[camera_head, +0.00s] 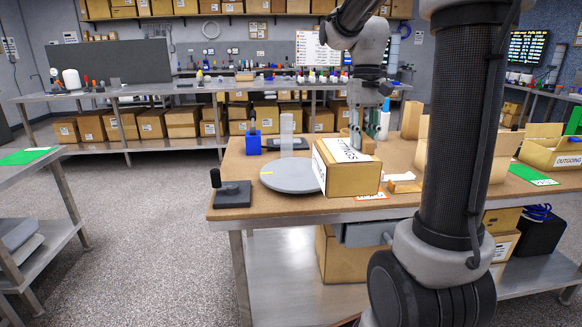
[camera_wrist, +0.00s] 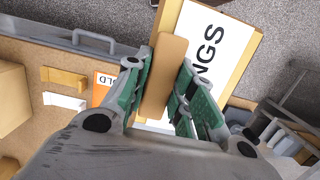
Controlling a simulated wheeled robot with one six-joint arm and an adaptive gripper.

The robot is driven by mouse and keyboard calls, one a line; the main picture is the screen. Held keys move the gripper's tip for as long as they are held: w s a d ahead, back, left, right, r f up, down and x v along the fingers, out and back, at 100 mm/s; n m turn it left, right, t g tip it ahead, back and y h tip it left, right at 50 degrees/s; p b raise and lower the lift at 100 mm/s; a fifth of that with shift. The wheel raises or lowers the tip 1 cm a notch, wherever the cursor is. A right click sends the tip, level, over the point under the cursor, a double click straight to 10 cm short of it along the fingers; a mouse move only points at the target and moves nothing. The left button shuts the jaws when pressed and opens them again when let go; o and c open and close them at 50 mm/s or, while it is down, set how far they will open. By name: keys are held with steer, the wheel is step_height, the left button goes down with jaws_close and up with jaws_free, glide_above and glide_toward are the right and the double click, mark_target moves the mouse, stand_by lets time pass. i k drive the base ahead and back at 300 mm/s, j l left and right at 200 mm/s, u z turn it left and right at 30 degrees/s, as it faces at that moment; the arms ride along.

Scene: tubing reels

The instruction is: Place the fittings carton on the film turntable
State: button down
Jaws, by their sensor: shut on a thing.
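The fittings carton (camera_head: 352,180) is a brown box with a white label on top, and it stands out at the centre of the head view. It also shows in the wrist view (camera_wrist: 252,62), with part of its lettering readable. My gripper (camera_wrist: 164,72) is shut on a brown upright tab on the carton's top, with green pads on both sides. In the head view my gripper (camera_head: 357,138) is above the carton. The film turntable (camera_head: 287,178) is a grey disc just left of the carton. The carton overlaps its right rim in view; I cannot tell whether they touch.
A black device with a knob (camera_head: 231,194) sits at the bench's front left corner. A blue block (camera_head: 253,144) and a clear upright piece (camera_head: 287,132) stand behind the turntable.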

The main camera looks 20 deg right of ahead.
mark_target(297, 172)
steer(key=i, duration=1)
